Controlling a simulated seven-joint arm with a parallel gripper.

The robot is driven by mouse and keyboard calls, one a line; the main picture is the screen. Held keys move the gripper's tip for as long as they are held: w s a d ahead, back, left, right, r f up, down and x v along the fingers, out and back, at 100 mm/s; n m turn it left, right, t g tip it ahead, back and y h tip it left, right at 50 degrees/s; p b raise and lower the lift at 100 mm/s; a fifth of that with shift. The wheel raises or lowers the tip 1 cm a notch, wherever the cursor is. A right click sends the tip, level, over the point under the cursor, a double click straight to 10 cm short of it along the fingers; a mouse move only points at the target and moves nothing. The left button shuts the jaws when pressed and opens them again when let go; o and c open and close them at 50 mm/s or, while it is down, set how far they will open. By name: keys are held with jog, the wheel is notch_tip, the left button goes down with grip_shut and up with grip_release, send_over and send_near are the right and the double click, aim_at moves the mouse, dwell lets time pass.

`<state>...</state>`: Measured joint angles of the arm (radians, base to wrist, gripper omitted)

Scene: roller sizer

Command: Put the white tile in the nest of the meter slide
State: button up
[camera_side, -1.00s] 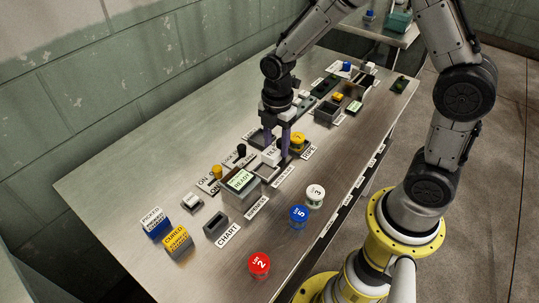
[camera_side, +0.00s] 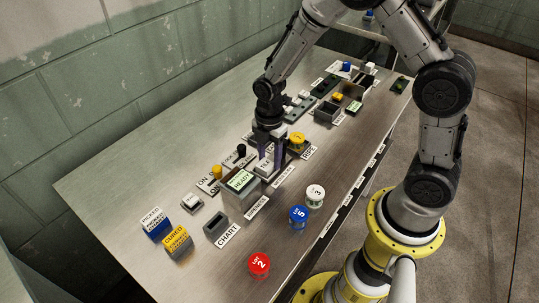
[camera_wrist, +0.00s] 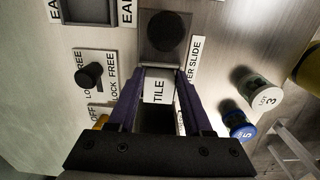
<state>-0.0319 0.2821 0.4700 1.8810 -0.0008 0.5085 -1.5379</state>
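The white tile (camera_wrist: 158,88), marked TILE, sits between the two purple fingers of my gripper (camera_wrist: 161,76) in the wrist view. The fingers appear to touch it on both sides. In the side view my gripper (camera_side: 271,158) points down, with the tile (camera_side: 265,165) low between its fingers, partly hidden. The meter slide lies under and beside my gripper, mostly covered by it. In the wrist view a grey block with a dark round top (camera_wrist: 163,35) is just beyond the tile. Whether the tile touches the nest cannot be seen.
A grey box with a READY screen (camera_side: 240,180) stands close to the left of my gripper. A yellow-topped jar (camera_side: 297,140) is close on the right. Blue (camera_side: 298,217), white (camera_side: 315,196) and red (camera_side: 259,264) lot jars stand towards the front. A black knob (camera_wrist: 89,76) is left.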

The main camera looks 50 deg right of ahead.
jog(key=o, duration=0.4)
notch_tip(320, 180, up, 13)
jog(key=s+r+m+t, duration=0.2)
jog(key=s+r+m, duration=0.1)
jog(key=s+m, duration=0.3)
jog(key=s+r+m+t, duration=0.1)
jog(key=s+r+m, duration=0.3)
jog(key=s+m, duration=0.2)
jog(key=s+d+r+m+t, duration=0.1)
jog(key=s+r+m+t, duration=0.1)
jog(key=s+r+m, duration=0.2)
jog(key=shift+s+d+m+t, duration=0.15)
jog(key=shift+s+m, duration=0.35)
jog(key=shift+s, duration=0.55)
jog(key=shift+s+a+m+t, duration=0.15)
jog(key=shift+s+m, duration=0.35)
jog(key=shift+s, duration=0.5)
jog(key=shift+d, duration=0.1)
